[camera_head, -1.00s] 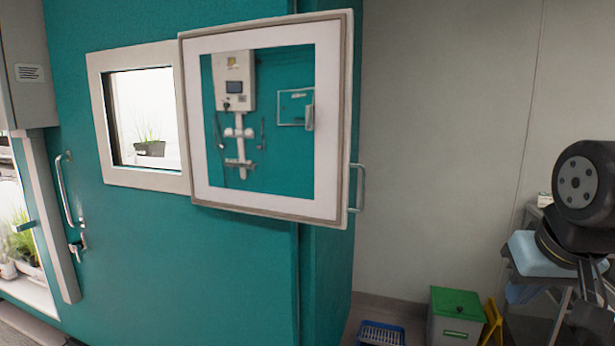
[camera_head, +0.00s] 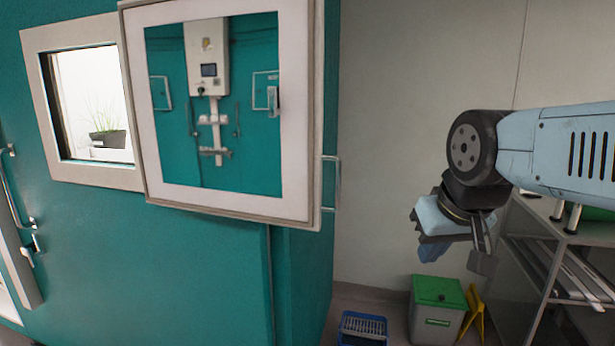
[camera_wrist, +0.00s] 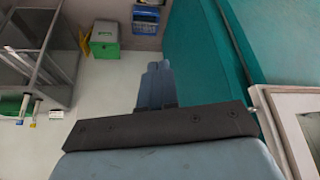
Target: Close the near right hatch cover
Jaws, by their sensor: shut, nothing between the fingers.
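The hatch cover (camera_head: 303,120) is a pale square frame with a glassy pane showing a teal wall and a white device. It stands swung open to the right of its window opening (camera_head: 85,105), through which a potted plant shows. Part of the cover's frame also shows at the lower right of the wrist view (camera_wrist: 291,128). My gripper (camera_head: 432,254) is right of the handle, apart from it, with its blue fingers (camera_wrist: 155,66) together and empty.
The teal chamber wall (camera_head: 150,265) fills the left. A green-lidded bin (camera_head: 438,305), a blue crate (camera_head: 363,327) and a yellow item (camera_head: 473,312) stand on the floor. A grey metal shelf (camera_head: 570,245) is at right, behind and below my arm.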

